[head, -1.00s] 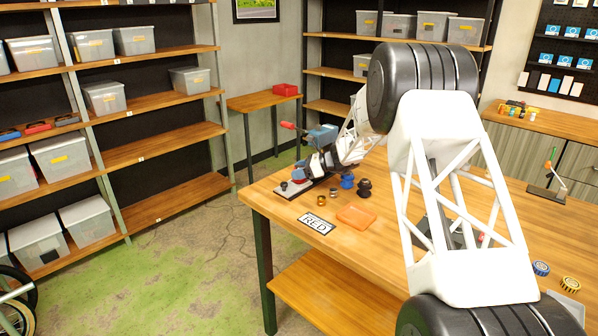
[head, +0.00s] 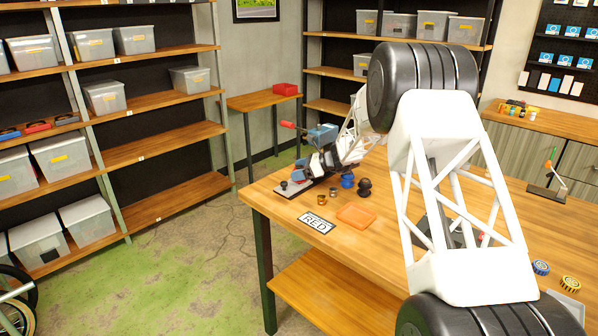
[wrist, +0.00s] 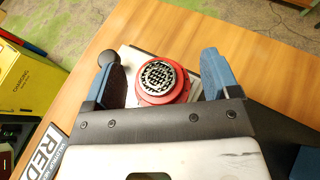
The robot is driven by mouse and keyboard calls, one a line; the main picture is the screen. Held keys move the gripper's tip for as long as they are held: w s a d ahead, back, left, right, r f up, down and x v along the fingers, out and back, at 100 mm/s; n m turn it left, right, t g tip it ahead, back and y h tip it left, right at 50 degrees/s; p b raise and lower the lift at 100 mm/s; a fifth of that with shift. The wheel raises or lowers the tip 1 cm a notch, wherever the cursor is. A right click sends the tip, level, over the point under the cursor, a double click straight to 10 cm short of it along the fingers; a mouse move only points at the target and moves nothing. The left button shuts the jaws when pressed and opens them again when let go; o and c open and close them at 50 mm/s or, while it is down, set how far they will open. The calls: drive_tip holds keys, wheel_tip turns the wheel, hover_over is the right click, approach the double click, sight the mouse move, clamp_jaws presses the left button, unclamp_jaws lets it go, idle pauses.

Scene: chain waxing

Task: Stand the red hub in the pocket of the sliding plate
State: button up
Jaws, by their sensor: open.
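The red hub (wrist: 165,82), with a dark, patterned round top, shows in the wrist view between the two blue fingers of my gripper (wrist: 161,78). The fingers are open, with a gap on each side of the hub. The hub appears upright over the pale sliding plate (wrist: 128,56), which has a black ball knob (wrist: 107,57) at its left. The pocket is hidden under the hub, so I cannot tell how it sits in it. In the head view my gripper (head: 318,163) is low over the plate (head: 289,192) and hides the hub.
A RED label (head: 317,222), an orange tray (head: 356,215), small brass rings (head: 322,200), a blue part (head: 347,180) and a black part (head: 364,187) lie close to my gripper on the wooden table (head: 400,250). The table's left edge is near. The table front is clear.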

drive_tip(key=v, duration=1.2)
idle(0.3)
drive_tip(key=shift+s+r, duration=0.1)
idle(0.3)
drive_tip(key=s+a+r+n+g+h, duration=0.1)
drive_tip(key=s+r+n+h, duration=0.35)
drive_tip(key=s, duration=1.05)
drive_tip(key=s+a+r+n+g+h, duration=0.15)
drive_tip(key=s+r+n, duration=0.5)
drive_tip(key=s, duration=0.85)
drive_tip(key=s+d+n+t+h, duration=0.1)
drive_tip(key=s+d+n+h, duration=0.2)
drive_tip(key=s, duration=1.4)
drive_tip(key=s+d+f+n+t+h, duration=0.1)
drive_tip(key=s+d+n+h, duration=0.2)
drive_tip(key=s, duration=1.5)
drive_tip(key=n+h, duration=0.1)
drive_tip(key=n, duration=0.2)
